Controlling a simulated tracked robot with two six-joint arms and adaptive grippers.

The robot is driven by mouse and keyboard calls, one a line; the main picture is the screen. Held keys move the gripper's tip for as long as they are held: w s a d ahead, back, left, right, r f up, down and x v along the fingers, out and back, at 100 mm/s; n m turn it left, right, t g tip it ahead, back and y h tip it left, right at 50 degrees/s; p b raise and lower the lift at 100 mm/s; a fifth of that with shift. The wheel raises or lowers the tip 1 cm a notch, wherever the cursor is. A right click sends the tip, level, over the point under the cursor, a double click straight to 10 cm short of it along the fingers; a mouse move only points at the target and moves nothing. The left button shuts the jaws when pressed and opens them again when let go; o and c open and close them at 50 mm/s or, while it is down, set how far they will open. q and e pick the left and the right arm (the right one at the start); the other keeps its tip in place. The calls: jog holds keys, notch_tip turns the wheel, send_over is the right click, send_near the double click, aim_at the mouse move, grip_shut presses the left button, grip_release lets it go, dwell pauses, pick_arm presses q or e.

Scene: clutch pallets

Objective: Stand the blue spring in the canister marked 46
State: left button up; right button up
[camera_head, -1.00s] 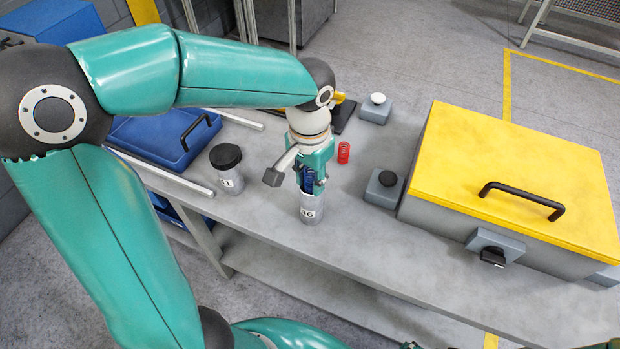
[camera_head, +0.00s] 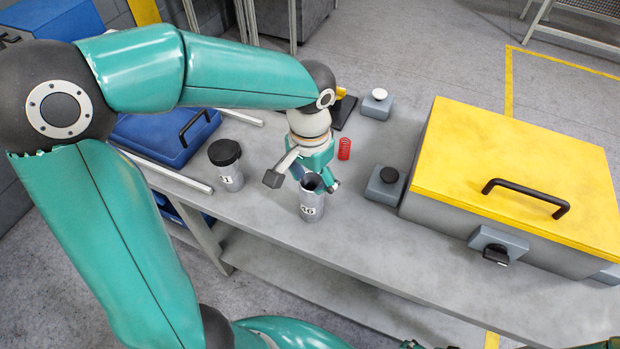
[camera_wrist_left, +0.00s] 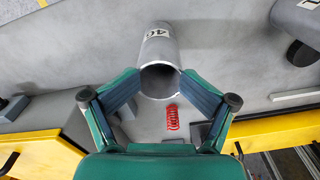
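The canister marked 46 (camera_head: 312,206) stands upright and open at the top on the grey bench; it also shows in the wrist view (camera_wrist_left: 156,52) with a dark mouth. The blue spring is not visible in either view now; the canister's inside is too dark to tell what is in it. My left gripper (camera_head: 317,181) is open, with its fingers spread around the area of the canister's mouth. In the wrist view nothing is between its fingertips (camera_wrist_left: 160,101) except the canister's mouth beyond. My right gripper is not in view.
A red spring (camera_head: 344,149) stands behind the canister. A black-lidded canister (camera_head: 228,176) is to the left, a blue case (camera_head: 150,140) farther left. A grey block with a black knob (camera_head: 385,187) and a yellow-lidded box (camera_head: 520,160) are to the right.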

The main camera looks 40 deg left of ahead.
pick_arm(q)
jog(key=shift+w+r, duration=0.1)
jog(key=shift+r, duration=0.1)
dwell(0.3)
jog(key=shift+r, duration=0.25)
notch_tip(320, 180, up, 11)
jog(key=shift+r, duration=0.1)
dwell(0.7)
